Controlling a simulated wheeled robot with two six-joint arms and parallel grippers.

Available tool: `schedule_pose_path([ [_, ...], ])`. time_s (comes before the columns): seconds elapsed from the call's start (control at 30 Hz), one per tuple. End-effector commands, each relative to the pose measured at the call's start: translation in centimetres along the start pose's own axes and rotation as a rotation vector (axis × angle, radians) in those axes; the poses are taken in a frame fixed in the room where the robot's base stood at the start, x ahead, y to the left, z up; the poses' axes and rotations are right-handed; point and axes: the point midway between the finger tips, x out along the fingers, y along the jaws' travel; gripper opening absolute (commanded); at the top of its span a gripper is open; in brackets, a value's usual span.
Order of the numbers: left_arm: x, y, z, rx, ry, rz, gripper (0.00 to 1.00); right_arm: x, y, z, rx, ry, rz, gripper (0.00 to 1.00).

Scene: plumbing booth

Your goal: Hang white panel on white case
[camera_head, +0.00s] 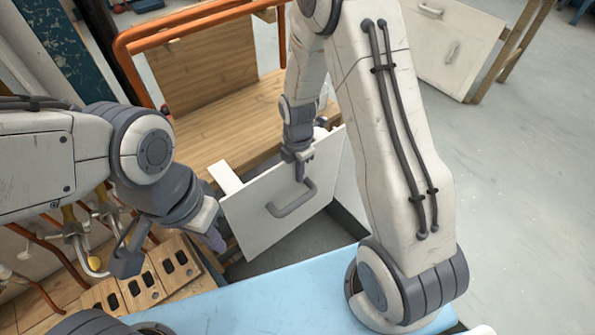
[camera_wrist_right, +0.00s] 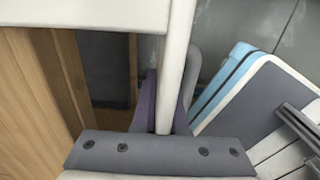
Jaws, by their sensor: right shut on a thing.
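The white panel (camera_head: 250,213), with a grey bar handle (camera_head: 292,200), is held tilted in the middle of the head view. My right gripper (camera_head: 301,170) is shut on its upper edge. In the right wrist view the panel shows edge-on (camera_wrist_right: 173,65) between the purple fingers (camera_wrist_right: 163,112). My left gripper (camera_head: 216,241) is beside the panel's lower left edge; whether it touches, and whether it is open, I cannot tell. White surfaces show behind the panel, at its right (camera_head: 346,190) and upper left (camera_head: 225,176); I cannot tell which belong to the case.
A wooden bench (camera_head: 225,115) with an orange pipe frame (camera_head: 190,27) stands behind. Wooden blocks with dark holes (camera_head: 140,290) and pipes lie at lower left. A light blue surface (camera_head: 270,300) is in front. A white cabinet (camera_head: 455,45) stands at upper right; the floor at right is clear.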

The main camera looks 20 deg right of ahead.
Motion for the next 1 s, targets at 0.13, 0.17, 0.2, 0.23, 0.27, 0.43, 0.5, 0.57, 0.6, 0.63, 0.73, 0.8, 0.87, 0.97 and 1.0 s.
schedule_pose_path([
  [0.13,0.1,0.0,0.0,0.0,0.0,0.0,0.0,0.2,0.0,0.0,0.0,0.0,0.0,0.33],
  [0.17,0.1,0.0,0.0,0.0,0.0,0.0,0.0,0.2,0.0,0.0,0.0,0.0,0.0,0.4],
  [0.2,0.1,0.0,0.0,0.0,0.0,0.0,0.0,0.2,0.0,0.0,0.0,0.0,0.0,0.4],
  [0.23,0.1,0.0,0.0,0.0,0.0,0.0,0.0,0.2,0.0,0.0,0.0,0.0,0.0,0.4],
  [0.27,0.1,0.0,0.0,0.0,0.0,0.0,0.0,0.2,0.0,0.0,0.0,0.0,0.0,0.4],
  [0.43,0.1,0.0,0.0,0.0,0.0,0.0,0.0,0.2,0.0,0.0,0.0,0.0,0.0,0.4],
  [0.5,0.3,0.0,0.0,0.0,0.0,0.0,0.0,0.3,0.0,0.0,0.0,0.0,0.0,0.4],
  [0.57,0.7,-0.1,0.0,0.0,0.0,0.0,0.0,0.4,0.0,0.0,0.0,0.0,0.001,0.4],
  [0.6,1.1,-0.1,0.1,0.0,0.0,0.0,0.0,0.6,0.0,0.0,0.0,0.0,0.001,0.4],
  [0.63,1.1,-0.1,0.1,0.0,-0.001,0.0,0.0,0.3,0.1,0.0,0.0,-0.001,0.002,0.4],
  [0.73,-0.9,0.1,0.0,0.0,0.0,0.0,0.0,-2.6,0.1,0.0,0.0,-0.001,0.003,0.4],
  [0.8,-2.1,0.1,-0.1,0.0,0.0,0.0,0.0,-4.3,0.1,-0.3,-0.001,-0.001,0.003,0.4],
  [0.87,-3.0,0.2,-0.2,0.0,0.0,0.0,0.0,-5.6,0.1,-0.5,-0.002,0.0,0.001,0.4],
  [0.97,-3.6,0.3,-0.2,0.0,0.001,0.0,0.0,-7.3,0.1,-0.6,0.0,-0.001,0.003,0.4],
  [1.0,-3.9,0.3,-0.2,0.0,0.0,0.0,0.0,-8.0,0.1,-0.6,0.0,-0.001,0.002,0.4],
])
